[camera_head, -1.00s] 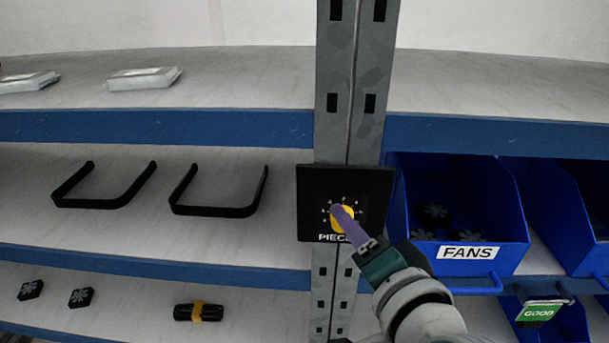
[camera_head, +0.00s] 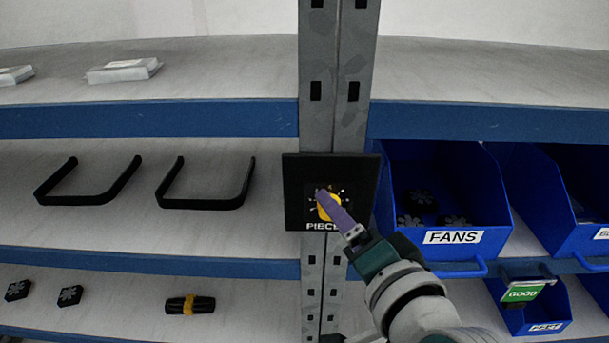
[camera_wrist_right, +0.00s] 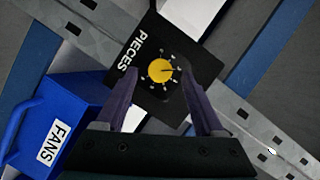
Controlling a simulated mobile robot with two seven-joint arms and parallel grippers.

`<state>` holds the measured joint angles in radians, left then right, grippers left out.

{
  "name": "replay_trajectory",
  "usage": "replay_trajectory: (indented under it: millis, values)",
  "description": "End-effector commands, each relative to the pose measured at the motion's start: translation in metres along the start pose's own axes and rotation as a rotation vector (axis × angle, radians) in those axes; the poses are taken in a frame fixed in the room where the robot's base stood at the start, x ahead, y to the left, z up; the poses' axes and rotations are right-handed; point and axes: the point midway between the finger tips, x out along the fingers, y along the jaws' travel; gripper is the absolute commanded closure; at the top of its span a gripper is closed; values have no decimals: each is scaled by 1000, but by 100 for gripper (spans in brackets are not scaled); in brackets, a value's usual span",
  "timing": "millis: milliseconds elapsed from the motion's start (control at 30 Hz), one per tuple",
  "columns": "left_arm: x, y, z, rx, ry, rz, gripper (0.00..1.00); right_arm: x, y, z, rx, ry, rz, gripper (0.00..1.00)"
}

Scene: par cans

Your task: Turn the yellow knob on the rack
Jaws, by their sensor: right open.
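The yellow knob (camera_head: 327,208) sits on a black panel (camera_head: 295,190) lettered PIECES, fixed to the grey rack post. My right gripper (camera_head: 325,197) is in front of the panel and partly covers the knob in the head view. In the right wrist view the knob (camera_wrist_right: 162,71) shows whole, with white dial marks around it. The purple fingers of my right gripper (camera_wrist_right: 158,90) stand apart, one on each side of the knob's line, with nothing between them. I cannot tell how far the fingertips are from the knob. My left gripper is not in view.
A blue bin labelled FANS (camera_head: 453,237) stands right of the post, close to my right arm. A smaller bin with a green GOOD tag (camera_head: 522,291) is below it. Black handles (camera_head: 205,203) lie on the shelf at left.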

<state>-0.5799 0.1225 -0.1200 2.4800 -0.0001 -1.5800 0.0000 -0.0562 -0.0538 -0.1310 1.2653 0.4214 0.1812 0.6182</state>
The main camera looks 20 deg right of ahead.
Motion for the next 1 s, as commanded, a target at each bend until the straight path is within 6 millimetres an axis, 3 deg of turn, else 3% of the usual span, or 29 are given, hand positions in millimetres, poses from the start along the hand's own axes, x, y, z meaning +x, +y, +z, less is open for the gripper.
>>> replay_trajectory:
  millis: [300, 500, 1000]
  values:
    - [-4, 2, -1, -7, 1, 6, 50, -58, 1, 0, 0, -1, 3, 30]
    - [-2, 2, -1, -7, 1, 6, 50, -82, 1, 0, -1, -1, 1, 30]
    - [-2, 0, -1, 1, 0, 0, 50, -88, -1, 2, -23, -22, 6, 30]
